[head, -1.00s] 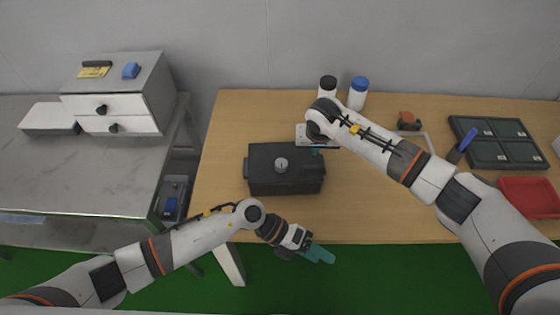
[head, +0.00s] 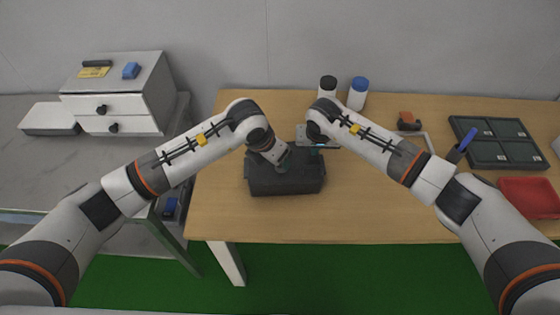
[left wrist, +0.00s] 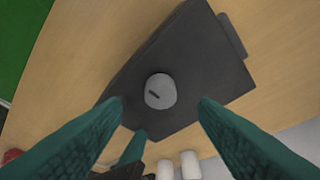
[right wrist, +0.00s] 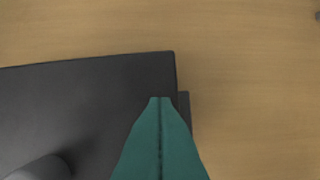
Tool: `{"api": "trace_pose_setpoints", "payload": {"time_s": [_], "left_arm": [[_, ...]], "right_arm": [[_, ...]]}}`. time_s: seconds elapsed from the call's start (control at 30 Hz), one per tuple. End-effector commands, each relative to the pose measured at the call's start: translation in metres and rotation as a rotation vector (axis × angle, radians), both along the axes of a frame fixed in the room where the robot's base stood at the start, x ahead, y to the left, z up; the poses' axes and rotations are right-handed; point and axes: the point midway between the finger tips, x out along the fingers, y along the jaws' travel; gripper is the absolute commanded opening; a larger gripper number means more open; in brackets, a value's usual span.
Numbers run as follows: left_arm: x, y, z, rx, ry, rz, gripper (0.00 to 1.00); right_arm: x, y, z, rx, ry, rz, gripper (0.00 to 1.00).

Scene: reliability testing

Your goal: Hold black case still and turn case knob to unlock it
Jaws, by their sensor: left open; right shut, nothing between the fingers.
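The black case (head: 288,184) sits on the wooden table; its top also shows in the left wrist view (left wrist: 205,60). A round grey knob (left wrist: 160,91) with a dark slot mark is on the case top; in the head view my left arm hides it. My left gripper (left wrist: 160,108) is open above the case, its teal fingers spread to either side of the knob and apart from it. My right gripper (right wrist: 160,100) is shut and empty over the case's edge; whether it touches the case I cannot tell.
A white bottle with a black cap (head: 327,88) and one with a blue cap (head: 358,94) stand behind the case. A dark divided tray (head: 497,143) and a red bin (head: 530,197) are at the right. The table front is clear.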

Motion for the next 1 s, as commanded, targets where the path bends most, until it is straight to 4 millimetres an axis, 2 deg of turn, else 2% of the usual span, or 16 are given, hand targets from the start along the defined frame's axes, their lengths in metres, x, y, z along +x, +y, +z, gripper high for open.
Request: {"api": "trace_pose_setpoints", "payload": {"time_s": [0.03, 0.1, 0.3, 0.67, 0.77, 0.93, 0.97, 1.0], "left_arm": [[0.002, -0.003, -0.011, 0.0, 0.004, 0.001, 0.54], [0.005, -0.006, -0.022, 0.0, 0.004, 0.0, 0.54], [0.013, -0.012, -0.042, -0.001, 0.001, -0.002, 0.54], [0.015, -0.013, -0.048, -0.001, 0.0, -0.001, 0.54], [0.015, -0.013, -0.048, -0.001, 0.0, -0.001, 0.41], [0.014, -0.013, -0.047, -0.002, 0.0, -0.002, 0.13], [0.014, -0.013, -0.047, -0.002, 0.0, -0.002, 0.09], [0.014, -0.013, -0.047, -0.002, 0.0, -0.002, 0.09]], "right_arm": [[-0.004, 0.0, -0.006, -0.003, 0.012, 0.001, 0.0], [-0.004, 0.0, -0.006, -0.003, 0.012, 0.001, 0.0], [-0.004, 0.0, -0.006, -0.004, 0.012, 0.002, 0.0], [-0.004, 0.0, -0.006, -0.004, 0.012, 0.002, 0.0], [-0.004, 0.0, -0.006, -0.004, 0.012, 0.002, 0.0], [-0.004, 0.0, -0.006, -0.003, 0.012, 0.001, 0.0], [-0.004, 0.0, -0.006, -0.003, 0.012, 0.001, 0.0], [-0.004, 0.0, -0.006, -0.003, 0.012, 0.001, 0.0]]}}
